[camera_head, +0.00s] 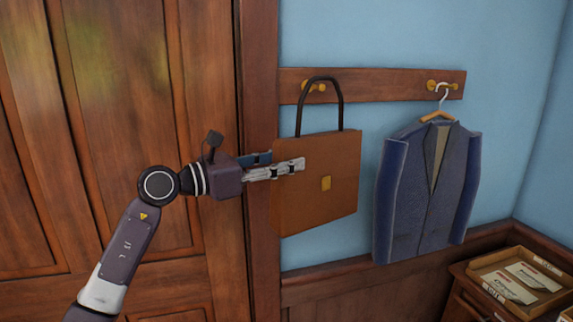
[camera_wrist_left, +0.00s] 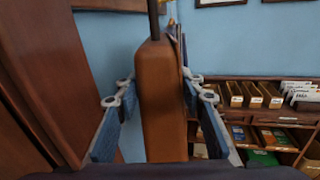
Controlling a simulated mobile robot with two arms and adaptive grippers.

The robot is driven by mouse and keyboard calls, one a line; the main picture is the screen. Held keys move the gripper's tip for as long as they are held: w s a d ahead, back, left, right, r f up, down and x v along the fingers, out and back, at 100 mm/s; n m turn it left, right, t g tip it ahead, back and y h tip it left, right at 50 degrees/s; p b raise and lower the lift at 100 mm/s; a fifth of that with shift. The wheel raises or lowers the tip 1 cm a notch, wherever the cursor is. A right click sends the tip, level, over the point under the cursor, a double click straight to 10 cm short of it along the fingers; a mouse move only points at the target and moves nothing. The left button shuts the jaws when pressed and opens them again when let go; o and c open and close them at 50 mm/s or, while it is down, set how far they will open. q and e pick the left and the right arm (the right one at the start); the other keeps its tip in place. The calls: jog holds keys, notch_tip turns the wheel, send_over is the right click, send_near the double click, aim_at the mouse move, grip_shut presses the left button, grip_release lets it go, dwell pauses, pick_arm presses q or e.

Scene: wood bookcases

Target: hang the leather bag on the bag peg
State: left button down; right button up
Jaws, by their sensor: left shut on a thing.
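The brown leather bag (camera_head: 330,205) hangs upright, with a gold clasp and a dark handle loop on top. It shows edge-on between my fingers in the left wrist view (camera_wrist_left: 163,105). My left gripper (camera_head: 288,168) is shut on the bag near its upper left side, one finger across its front face. The bag peg (camera_head: 314,87) is a brass double knob on the wooden rail. The handle loop overlaps it in the head view; I cannot tell whether the loop is over the peg or in front of it. My right gripper is not in view.
A blue jacket (camera_head: 427,190) hangs on a hanger from another brass peg (camera_head: 440,85), right of the bag. A wooden door stands left, its frame (camera_head: 258,60) close to the bag. A tray with papers (camera_head: 515,280) sits lower right. The left wrist view shows shelves (camera_wrist_left: 260,110).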

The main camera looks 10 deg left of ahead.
pick_arm(q)
jog(key=shift+w+a, duration=0.3)
jog(key=shift+w, duration=0.4)
jog(key=shift+w+a, duration=0.3)
jog(key=shift+w, duration=0.4)
jog(key=shift+w+a+f+b, duration=0.25)
jog(key=shift+w+f+b, duration=0.15)
jog(key=shift+w+b, duration=0.15)
